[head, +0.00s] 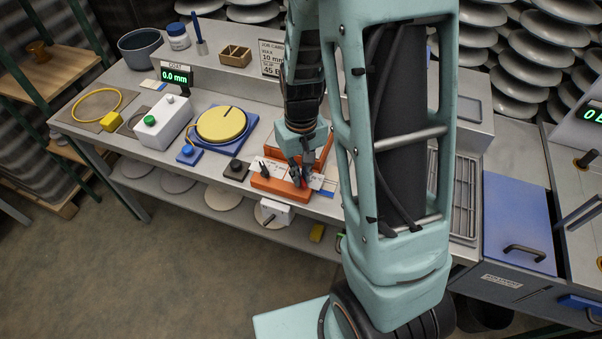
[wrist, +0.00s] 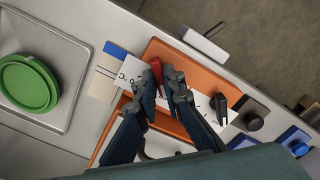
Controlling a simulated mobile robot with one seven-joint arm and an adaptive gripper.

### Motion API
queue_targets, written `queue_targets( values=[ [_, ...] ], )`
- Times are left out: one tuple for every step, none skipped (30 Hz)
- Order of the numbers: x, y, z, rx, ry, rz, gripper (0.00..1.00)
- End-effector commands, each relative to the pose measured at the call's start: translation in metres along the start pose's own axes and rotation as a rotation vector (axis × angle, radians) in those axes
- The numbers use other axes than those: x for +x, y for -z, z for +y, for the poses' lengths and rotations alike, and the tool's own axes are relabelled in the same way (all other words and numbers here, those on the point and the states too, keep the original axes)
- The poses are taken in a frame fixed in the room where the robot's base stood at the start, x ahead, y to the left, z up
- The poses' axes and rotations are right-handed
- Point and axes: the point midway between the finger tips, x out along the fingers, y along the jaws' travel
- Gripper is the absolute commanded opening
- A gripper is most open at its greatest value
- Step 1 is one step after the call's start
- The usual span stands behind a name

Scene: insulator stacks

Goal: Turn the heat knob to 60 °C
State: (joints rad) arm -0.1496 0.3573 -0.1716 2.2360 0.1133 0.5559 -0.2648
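An orange heater unit (head: 275,187) with a white scale plate stands at the bench's front edge; it also shows in the wrist view (wrist: 172,52). A red knob (wrist: 156,70), beside a "°C" mark, is on the plate. A black pointer knob (wrist: 218,104) sits further along the unit and shows in the head view (head: 264,168). My gripper (wrist: 162,76) points down over the unit, its fingertips close together with the red knob between them, seemingly touching both sides. The scale numbers are too small to read.
A black button block (head: 236,169), a blue button block (head: 189,153) and a round yellow plate (head: 222,125) stand to the left. In the wrist view, a green disc (wrist: 28,84) lies on a grey tray. A white box (head: 274,213) hangs at the front edge.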

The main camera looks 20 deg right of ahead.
Motion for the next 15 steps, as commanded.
queue_targets(
  values=[
    [-0.0002,0.0001,0.0001,0.0,0.0,0.0,0.0],
    [-0.0002,0.0,0.0001,0.0,0.0,0.0,0.0],
    [-0.0002,0.0,0.0001,0.0,0.0,0.0,0.0],
    [-0.0002,0.0001,0.0001,0.0,0.0,0.0,0.0],
    [-0.0002,0.0,0.0001,0.001,0.0,0.0,0.0],
    [-0.0003,0.0,0.0001,0.002,0.0,0.0,0.0],
    [-0.0003,0.0,0.0001,0.005,0.0,0.0,0.0],
    [-0.0003,0.0,0.0001,0.008,0.0,0.0,0.0],
    [-0.0004,0.0,0.0001,0.015,0.0,0.0,0.0],
    [-0.0004,0.0001,0.0001,0.022,0.0,0.0,0.0],
    [-0.0005,0.0,0.0002,0.029,0.0,0.0,0.0],
    [-0.0006,0.0,0.0002,0.042,0.0,0.0,0.0],
    [-0.0006,0.0,0.0002,0.054,0.0,0.0,0.0],
    [-0.0007,0.0,0.0002,0.068,0.0,0.0,0.0],
    [-0.0007,0.0,0.0002,0.089,0.0,0.0,0.0]
  ],
)
